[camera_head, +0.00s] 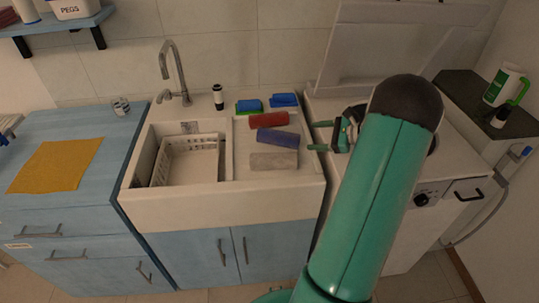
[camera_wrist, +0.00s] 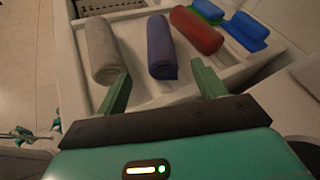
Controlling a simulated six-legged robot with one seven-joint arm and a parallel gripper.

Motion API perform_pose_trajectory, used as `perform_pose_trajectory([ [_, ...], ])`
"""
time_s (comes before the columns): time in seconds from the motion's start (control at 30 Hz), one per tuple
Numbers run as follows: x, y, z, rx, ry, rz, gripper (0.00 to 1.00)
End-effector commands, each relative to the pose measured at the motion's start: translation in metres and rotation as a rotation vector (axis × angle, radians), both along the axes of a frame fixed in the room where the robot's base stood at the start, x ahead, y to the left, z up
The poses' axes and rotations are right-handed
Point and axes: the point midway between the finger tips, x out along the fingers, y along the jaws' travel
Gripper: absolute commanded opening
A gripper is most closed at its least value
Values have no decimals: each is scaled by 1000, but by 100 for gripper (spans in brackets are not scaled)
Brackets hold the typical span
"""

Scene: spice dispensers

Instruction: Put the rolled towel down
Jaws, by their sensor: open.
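Three rolled towels lie side by side on the sink's ribbed drainboard (camera_head: 241,160). The red roll (camera_head: 262,120) is at the back, the dark blue roll (camera_head: 277,138) in the middle, and the grey-beige roll (camera_head: 273,161) in front. In the wrist view, the grey roll (camera_wrist: 101,50) is left, the blue roll (camera_wrist: 161,48) in the middle and the red roll (camera_wrist: 196,31) right. My gripper (camera_head: 312,137) is open and empty at the drainboard's right side. In the wrist view, my gripper (camera_wrist: 161,70) has its fingers apart, with the blue roll's near end seen between them.
A white basket (camera_head: 188,160) sits in the basin, with a faucet (camera_head: 176,75) behind. A yellow cloth (camera_head: 51,167) lies on the left counter. A raised white lid (camera_head: 385,50) stands at right.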

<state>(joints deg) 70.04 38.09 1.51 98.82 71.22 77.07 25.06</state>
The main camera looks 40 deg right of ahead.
Motion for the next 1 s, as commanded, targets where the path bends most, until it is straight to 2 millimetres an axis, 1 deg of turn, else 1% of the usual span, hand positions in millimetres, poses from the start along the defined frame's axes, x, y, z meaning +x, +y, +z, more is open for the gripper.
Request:
perform_pose_trajectory([
  [0.07, 1, 1, 1, -3, 1, 5, 70],
  [0.13, 6, 10, 5, -21, 7, 28, 70],
  [0.17, 9, 16, 9, -37, 12, 46, 70],
  [0.27, 24, 51, 26, -113, 37, 143, 70],
  [0.37, 38, 103, 48, -235, 69, 287, 70],
  [0.4, 42, 126, 56, -293, 81, 356, 70],
  [0.47, 45, 161, 69, -385, 95, 454, 70],
  [0.5, 44, 183, 77, -446, 102, 520, 70],
  [0.53, 44, 200, 82, -491, 106, 569, 70],
  [0.57, 42, 215, 87, -539, 107, 617, 70],
  [0.6, 39, 236, 94, -602, 108, 679, 70],
  [0.67, 32, 265, 103, -699, 105, 774, 70],
  [0.7, 27, 283, 108, -765, 101, 835, 70],
  [0.8, 10, 325, 121, -932, 78, 981, 70],
  [0.9, -11, 360, 131, -1104, 43, 1121, 70],
  [1.0, -34, 389, 139, -1280, -7, 1251, 70],
])
